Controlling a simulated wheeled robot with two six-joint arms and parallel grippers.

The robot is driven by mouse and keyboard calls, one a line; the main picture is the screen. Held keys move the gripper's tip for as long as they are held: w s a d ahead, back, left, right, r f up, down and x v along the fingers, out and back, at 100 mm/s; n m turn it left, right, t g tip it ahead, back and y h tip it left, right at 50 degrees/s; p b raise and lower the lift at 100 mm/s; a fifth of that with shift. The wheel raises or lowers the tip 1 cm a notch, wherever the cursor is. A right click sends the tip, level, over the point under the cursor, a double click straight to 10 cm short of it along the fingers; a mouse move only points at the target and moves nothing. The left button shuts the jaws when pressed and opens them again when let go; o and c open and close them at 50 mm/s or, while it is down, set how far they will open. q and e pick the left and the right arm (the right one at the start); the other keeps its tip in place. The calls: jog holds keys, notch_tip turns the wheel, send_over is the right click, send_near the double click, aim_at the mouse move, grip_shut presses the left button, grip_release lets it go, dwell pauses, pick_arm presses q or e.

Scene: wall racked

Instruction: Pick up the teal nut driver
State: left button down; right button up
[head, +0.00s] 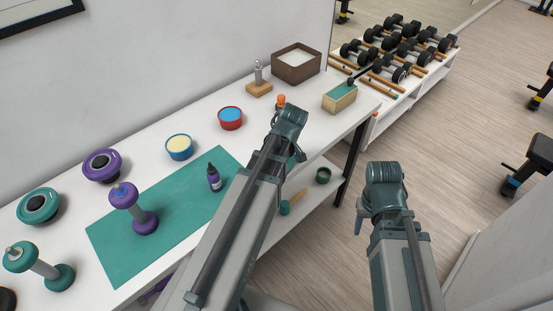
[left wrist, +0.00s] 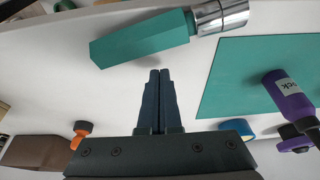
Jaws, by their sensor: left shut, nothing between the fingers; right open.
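The teal nut driver (left wrist: 145,40) lies on the white tabletop in the left wrist view.
Red (head: 231,118) and blue (head: 179,147) bowls, an orange-topped item (head: 281,100) and a brown box (head: 296,64) stand along the table. A lower shelf (head: 319,192) holds several items.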

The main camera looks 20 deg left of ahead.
pick_arm(q)
jog(key=shift+w+a, duration=0.45)
jog(key=shift+a, duration=0.35)
jog(key=shift+p+v, duration=0.85)
jog(key=shift+p, duration=0.1)
jog(key=p+v, duration=0.7)
jog(key=v, duration=0.1)
jog(key=shift+s+p, duration=0.15)
jog(key=shift+p, duration=0.15)
